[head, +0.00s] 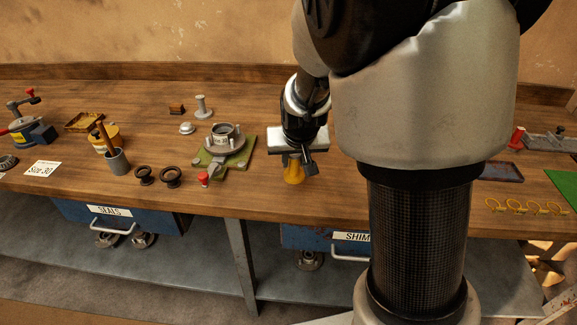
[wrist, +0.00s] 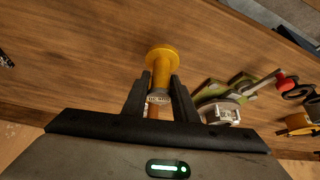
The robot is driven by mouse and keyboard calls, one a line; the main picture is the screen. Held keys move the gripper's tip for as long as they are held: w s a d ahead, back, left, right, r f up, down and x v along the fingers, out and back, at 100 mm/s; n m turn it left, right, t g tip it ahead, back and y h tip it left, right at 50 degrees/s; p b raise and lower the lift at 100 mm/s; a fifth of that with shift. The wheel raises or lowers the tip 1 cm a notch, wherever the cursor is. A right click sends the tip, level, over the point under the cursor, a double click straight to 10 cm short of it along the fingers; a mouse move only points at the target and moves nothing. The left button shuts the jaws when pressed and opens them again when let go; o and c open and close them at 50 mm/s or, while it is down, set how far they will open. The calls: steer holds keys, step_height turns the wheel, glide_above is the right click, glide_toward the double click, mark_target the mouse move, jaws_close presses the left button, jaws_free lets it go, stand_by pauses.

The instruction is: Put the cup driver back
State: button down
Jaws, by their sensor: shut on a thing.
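My gripper (head: 298,158) is shut on a yellow cup driver (head: 293,175) with a wide round end. In the wrist view the driver (wrist: 162,62) sits between the two fingers (wrist: 160,82), its flared end pointing away from the palm. A pale band with small lettering shows on its shaft, too small to read surely. In the head view the flared end points down, over or on the workbench (head: 262,190); I cannot tell whether it touches. A grey driver-shaped piece (head: 201,108) stands at the back, and a red one (head: 517,138) stands far right.
Left of my gripper, a green board (head: 238,158) bears a metal hub (head: 226,138). A tray (head: 502,172) and yellow rings (head: 520,207) are right.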

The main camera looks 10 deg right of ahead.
mark_target(295, 170)
steer(key=shift+f+b, duration=0.7)
steer(key=shift+f, duration=1.55)
steer(key=shift+f, duration=0.2)
steer(key=c, duration=1.4)
jaws_free()
steer(key=shift+c, duration=0.2)
